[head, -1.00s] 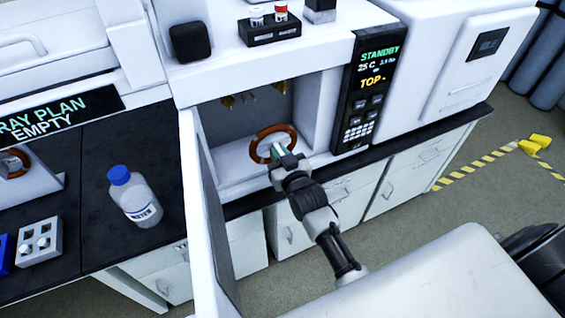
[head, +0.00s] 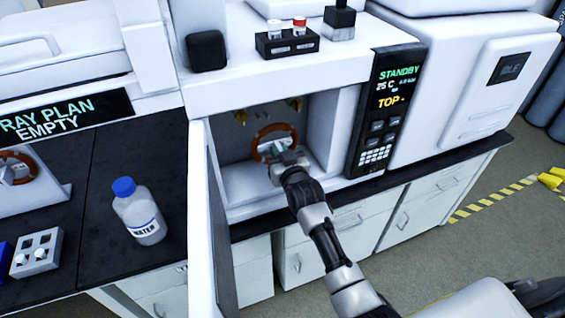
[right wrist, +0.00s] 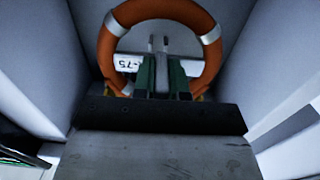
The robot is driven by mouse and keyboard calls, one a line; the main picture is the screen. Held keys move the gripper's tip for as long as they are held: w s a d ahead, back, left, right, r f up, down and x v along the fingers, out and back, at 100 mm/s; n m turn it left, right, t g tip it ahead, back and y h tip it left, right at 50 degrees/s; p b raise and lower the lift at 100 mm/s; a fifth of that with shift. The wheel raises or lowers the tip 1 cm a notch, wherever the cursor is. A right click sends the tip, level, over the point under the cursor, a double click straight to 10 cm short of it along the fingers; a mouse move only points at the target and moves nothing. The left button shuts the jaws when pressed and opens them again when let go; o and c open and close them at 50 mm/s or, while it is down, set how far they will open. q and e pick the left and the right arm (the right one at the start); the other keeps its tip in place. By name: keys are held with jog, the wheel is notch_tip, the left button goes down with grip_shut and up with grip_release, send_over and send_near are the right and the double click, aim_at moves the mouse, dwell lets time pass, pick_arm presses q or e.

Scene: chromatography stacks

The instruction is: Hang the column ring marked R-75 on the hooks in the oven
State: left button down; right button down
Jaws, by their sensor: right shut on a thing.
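The orange-brown column ring (head: 275,128) with pale bands is upright inside the open oven (head: 335,125). My right gripper (head: 281,152) is shut on its lower part. In the right wrist view the ring (right wrist: 108,45) stands around the green fingertips (right wrist: 161,78). A white tag (right wrist: 126,63) beside them reads "-75"; its start is hidden. Brass hooks show at the oven's back, one at left (head: 240,117) and one at right (head: 295,104), above and behind the ring. I cannot tell whether the ring touches them. My left gripper is not in view.
The oven door (head: 203,220) stands open at the left of the opening. The control panel (head: 384,110) reads STANDBY, 25 C. A water bottle (head: 140,212) and a white vial block (head: 37,252) stand on the dark bench. Another ring (head: 18,160) sits on a stand at far left.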

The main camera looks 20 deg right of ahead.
jog(key=w+b, duration=0.8)
jog(key=w, duration=0.3)
jog(key=shift+a, duration=0.2)
jog(key=shift+s, duration=0.1)
dwell(0.7)
jog(key=shift+f, duration=0.75)
dwell(0.3)
jog(key=c, duration=1.1)
grip_release()
